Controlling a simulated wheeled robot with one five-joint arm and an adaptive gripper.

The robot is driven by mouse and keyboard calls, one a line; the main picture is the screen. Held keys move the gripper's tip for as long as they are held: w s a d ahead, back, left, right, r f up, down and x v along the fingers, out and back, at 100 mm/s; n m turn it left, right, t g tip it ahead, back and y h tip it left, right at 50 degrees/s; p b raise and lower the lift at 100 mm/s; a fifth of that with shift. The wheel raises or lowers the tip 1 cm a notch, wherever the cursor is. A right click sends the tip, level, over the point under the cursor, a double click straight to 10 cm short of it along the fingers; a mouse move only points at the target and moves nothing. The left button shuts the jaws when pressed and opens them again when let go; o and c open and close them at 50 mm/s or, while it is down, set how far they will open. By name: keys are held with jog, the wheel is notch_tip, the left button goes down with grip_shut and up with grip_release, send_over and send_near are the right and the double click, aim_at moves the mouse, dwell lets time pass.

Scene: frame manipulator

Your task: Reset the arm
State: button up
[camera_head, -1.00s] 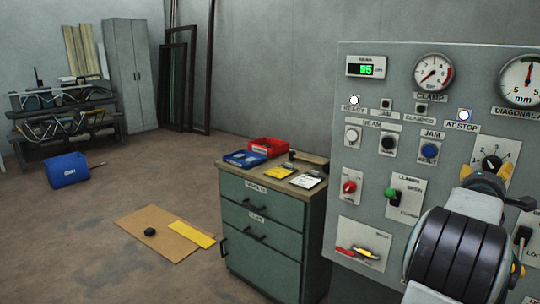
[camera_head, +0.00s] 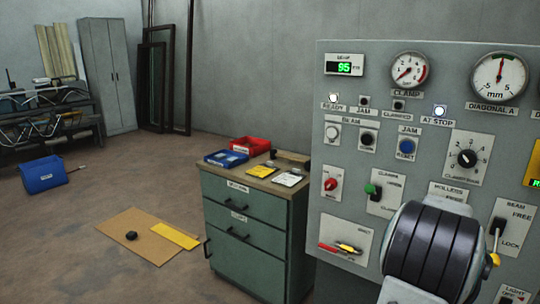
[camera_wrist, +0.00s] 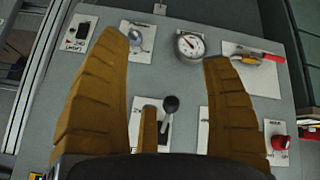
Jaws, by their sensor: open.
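In the head view my dark, banded arm (camera_head: 432,250) covers the panel's lower part and hides most of the gripper. The grey control panel (camera_head: 330,115) carries a selector dial (camera_head: 467,158), a green-knobbed lever (camera_head: 373,190) and a beam lever (camera_head: 496,232).
The panel display (camera_head: 345,66) reads 95, and the ready and at-stop lamps are lit. A green drawer cabinet (camera_head: 245,235) with red and blue trays stands left of the panel.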

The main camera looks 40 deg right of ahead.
jog(key=w+a+m+g+y+p, duration=0.1)
jog(key=a+m+y+p, duration=0.35)
jog(key=a, duration=2.35)
jog(key=w+a+r+n+t+p, duration=0.1)
jog(key=a+r+n, duration=0.3)
jog(key=a, duration=0.3)
jog(key=w+a+r+n+t+y+p, duration=0.1)
jog(key=a+r+n+p, duration=0.1)
jog(key=a+r+n, duration=0.2)
jog(key=w+a+r+n+y+p, duration=0.1)
jog(key=a+r+n, duration=0.3)
jog(key=a, duration=0.7)
jog(key=shift+w+n+t+p, duration=0.4)
jog(key=shift+w+n+p, duration=0.1)
jog(key=shift+n, duration=0.55)
jog(key=shift+d, duration=0.1)
